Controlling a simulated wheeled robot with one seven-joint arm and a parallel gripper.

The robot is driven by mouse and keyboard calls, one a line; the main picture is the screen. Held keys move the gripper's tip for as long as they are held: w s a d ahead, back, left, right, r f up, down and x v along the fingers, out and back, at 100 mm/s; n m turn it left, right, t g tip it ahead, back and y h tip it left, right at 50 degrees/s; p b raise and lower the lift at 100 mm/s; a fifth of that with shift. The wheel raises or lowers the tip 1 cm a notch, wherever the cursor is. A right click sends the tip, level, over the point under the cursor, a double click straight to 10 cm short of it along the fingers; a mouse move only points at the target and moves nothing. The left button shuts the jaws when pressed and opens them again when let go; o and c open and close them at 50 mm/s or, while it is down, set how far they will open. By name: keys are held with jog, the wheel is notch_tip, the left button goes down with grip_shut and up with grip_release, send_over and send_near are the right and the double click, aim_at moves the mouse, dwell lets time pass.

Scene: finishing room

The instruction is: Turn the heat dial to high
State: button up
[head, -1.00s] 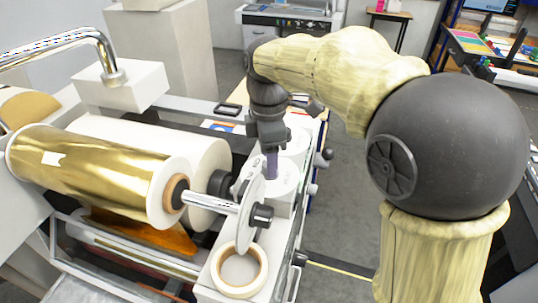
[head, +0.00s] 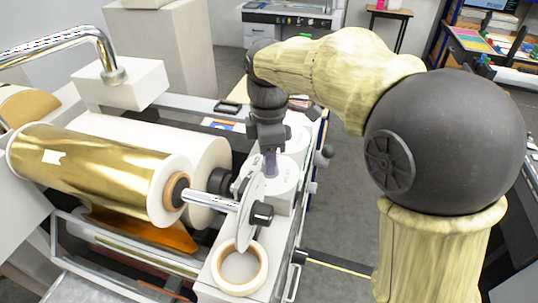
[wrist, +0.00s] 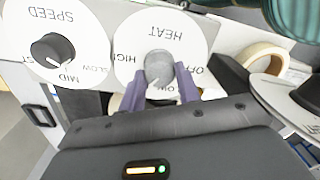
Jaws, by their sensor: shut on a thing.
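The heat dial (wrist: 158,70) is a grey knob on a round white plate (wrist: 133,40) marked HEAT, seen upside down in the wrist view. HIGH is on its left, OFF on its right, and LOW at the bottom, partly hidden by my fingers. My gripper (wrist: 161,82) has its two purple fingers closed on both sides of the knob. Where the knob points is not clear. In the head view my gripper (head: 270,163) reaches down onto the white plate (head: 286,178), with the knob hidden.
A black SPEED knob (wrist: 53,50) on its own plate stands close beside the heat dial. A gold foil roll (head: 90,170) and a tape ring (head: 240,268) lie near the arm. Grey floor (head: 345,205) is open to the right.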

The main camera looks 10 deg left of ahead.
jog(key=m+p, duration=0.1)
jog(key=m, duration=0.4)
jog(key=shift+w+m, duration=0.1)
jog(key=shift+m, duration=0.2)
jog(key=m, duration=0.6)
jog(key=shift+p, duration=0.35)
jog(key=o, duration=1)
jog(key=r, duration=0.5)
jog(key=r+b, duration=0.1)
jog(key=r, duration=1.1)
jog(key=shift+w+d+r, duration=0.25)
